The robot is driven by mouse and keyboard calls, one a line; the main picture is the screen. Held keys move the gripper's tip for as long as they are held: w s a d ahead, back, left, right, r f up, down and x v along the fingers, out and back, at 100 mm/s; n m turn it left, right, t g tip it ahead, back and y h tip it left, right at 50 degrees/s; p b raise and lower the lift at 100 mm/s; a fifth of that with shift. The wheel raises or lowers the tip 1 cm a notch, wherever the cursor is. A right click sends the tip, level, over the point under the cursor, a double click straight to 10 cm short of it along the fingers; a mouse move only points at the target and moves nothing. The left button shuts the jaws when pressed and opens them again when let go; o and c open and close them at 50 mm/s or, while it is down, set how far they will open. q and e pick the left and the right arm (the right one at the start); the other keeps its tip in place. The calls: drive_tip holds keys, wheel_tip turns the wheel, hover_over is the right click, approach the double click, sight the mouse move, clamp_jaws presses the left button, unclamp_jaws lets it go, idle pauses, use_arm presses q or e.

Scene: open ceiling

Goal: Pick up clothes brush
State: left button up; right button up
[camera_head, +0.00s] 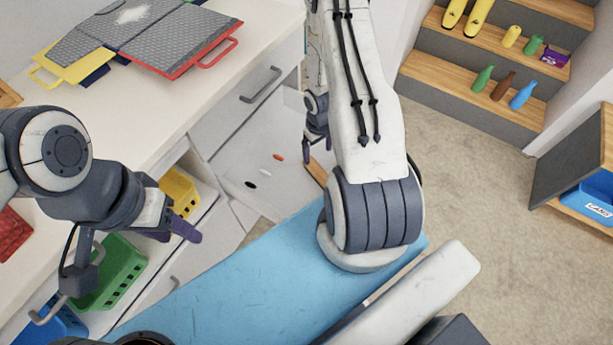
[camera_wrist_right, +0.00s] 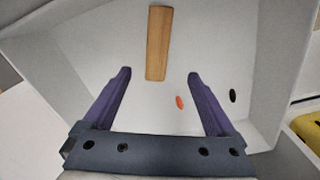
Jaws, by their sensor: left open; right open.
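A long, flat wooden piece, apparently the clothes brush (camera_wrist_right: 158,40), lies in an open white drawer (camera_wrist_right: 75,60) in the right wrist view. In the head view part of it (camera_head: 317,173) shows below my right gripper (camera_head: 315,146), beside my right arm. My right gripper also shows in the right wrist view (camera_wrist_right: 158,76); its purple fingers are open and empty. The brush's near end appears between the fingertips, and I see no contact. Bristles are not visible. My left gripper (camera_head: 178,232) is open and empty over the lower shelves at left.
Small orange (camera_wrist_right: 180,102) and black (camera_wrist_right: 233,96) oval pieces lie in the drawer near the brush. Its walls rise around them. A white counter (camera_head: 165,110) carries folders (camera_head: 150,35). Green (camera_head: 118,265) and yellow (camera_head: 180,190) baskets sit below. Shelves with bottles (camera_head: 522,95) stand at right.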

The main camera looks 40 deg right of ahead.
drive_tip(key=f, duration=0.2)
drive_tip(key=b, duration=0.5)
hover_over(318, 172)
wheel_tip(318, 172, down, 5)
drive_tip(key=shift+a+r, duration=0.1)
drive_tip(key=shift+r, duration=0.1)
drive_tip(key=f+b, duration=0.4)
drive_tip(key=f, duration=0.1)
drive_tip(key=shift+d+f+b, duration=0.15)
drive_tip(key=shift+d+b, duration=0.05)
drive_tip(key=shift+b, duration=0.2)
clamp_jaws()
